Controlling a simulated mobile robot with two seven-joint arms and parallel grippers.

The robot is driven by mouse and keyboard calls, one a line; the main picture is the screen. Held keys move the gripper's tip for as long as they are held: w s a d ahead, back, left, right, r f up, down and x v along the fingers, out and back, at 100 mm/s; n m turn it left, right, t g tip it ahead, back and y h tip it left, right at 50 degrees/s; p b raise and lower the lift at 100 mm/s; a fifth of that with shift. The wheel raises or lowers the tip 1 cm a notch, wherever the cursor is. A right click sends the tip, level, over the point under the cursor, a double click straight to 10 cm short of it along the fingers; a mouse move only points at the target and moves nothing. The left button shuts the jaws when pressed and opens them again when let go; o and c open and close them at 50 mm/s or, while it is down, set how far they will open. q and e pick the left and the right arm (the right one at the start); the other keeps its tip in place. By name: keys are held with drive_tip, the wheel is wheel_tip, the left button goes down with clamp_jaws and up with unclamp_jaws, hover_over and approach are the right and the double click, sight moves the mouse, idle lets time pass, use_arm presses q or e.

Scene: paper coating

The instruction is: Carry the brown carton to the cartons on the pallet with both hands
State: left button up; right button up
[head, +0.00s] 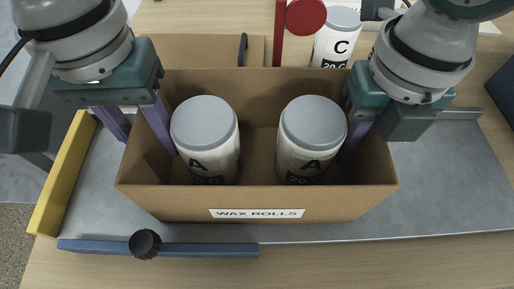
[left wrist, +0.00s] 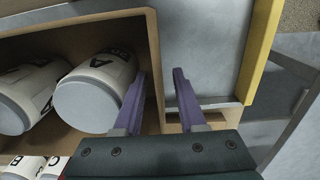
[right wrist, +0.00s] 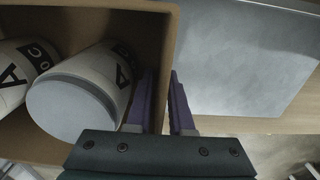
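The brown carton (head: 350,205), labelled WAX ROLLS, stands upright on a grey sheet. It holds two white rolls with grey tops marked A, a left one (head: 205,135) and a right one (head: 312,135). My left gripper (head: 130,122) is open astride the carton's left wall, one finger inside and one outside, with a gap outside the wall in the left wrist view (left wrist: 160,90). My right gripper (right wrist: 163,85) is astride the right wall, its fingers close against both faces; in the head view its outer finger is hidden. No pallet is recognisable.
A yellow bar (head: 62,175) runs left of the carton and a blue bar (head: 200,249) with a black knob (head: 145,244) in front. Behind stand a white container marked C (head: 338,40) and a red round piece (head: 305,16). The grey sheet (head: 440,180) is clear at right.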

use_arm(q)
drive_tip(key=shift+c, duration=1.3)
use_arm(e)
drive_tip(key=shift+c, duration=1.3)
use_arm(q)
clamp_jaws()
use_arm(e)
clamp_jaws()
